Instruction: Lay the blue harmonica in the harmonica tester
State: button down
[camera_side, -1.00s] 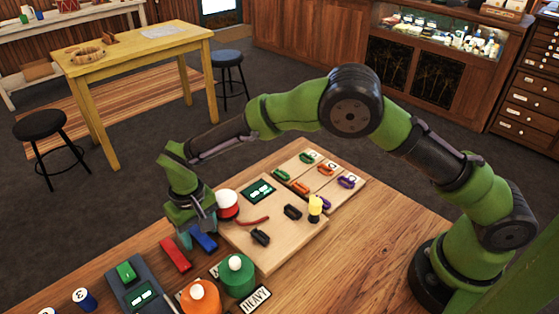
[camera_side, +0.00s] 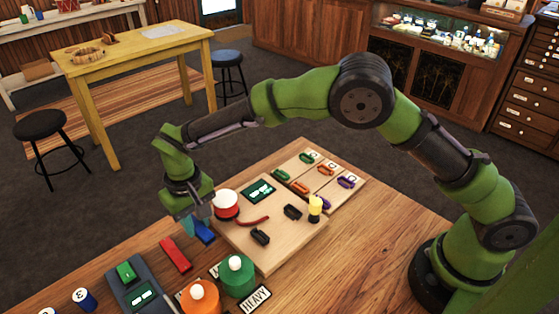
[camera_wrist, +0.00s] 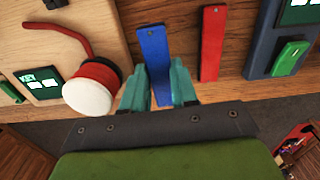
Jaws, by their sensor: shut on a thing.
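The blue harmonica (camera_side: 203,231) is a flat blue bar with a small hole near one end. It also shows in the wrist view (camera_wrist: 154,50), between the teal fingers of my gripper (camera_wrist: 159,88). My gripper (camera_side: 188,222) is shut on one end of it, just left of the wooden board, seemingly a little above the table. The likely harmonica tester is this pale wooden board (camera_side: 270,257), with a small green display (camera_side: 258,190), a red wire (camera_side: 253,221) and two black holders (camera_side: 261,237), (camera_side: 292,212). No bar lies in these holders.
A red bar (camera_side: 176,255) lies left of the blue one. A red knob with a white top (camera_side: 226,204) stands close by my gripper, on the board's edge. A yellow piece (camera_side: 315,209) stands at the board's right. Green (camera_side: 237,278) and orange (camera_side: 198,298) weights stand in front.

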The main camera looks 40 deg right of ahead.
jog(key=r, duration=0.5)
jog(key=d+r, duration=0.1)
jog(key=r, duration=0.1)
jog(key=shift+w+r, duration=0.3)
jog(key=shift+r, duration=0.05)
jog(key=s+d+r, duration=0.1)
jog(key=d+r, duration=0.1)
jog(key=d, duration=0.2)
jog(key=n, duration=1.8)
send_near(277, 226)
jog(key=shift+f, duration=2.35)
jog(key=shift+f, duration=0.75)
jog(key=c, duration=0.8)
grip_release()
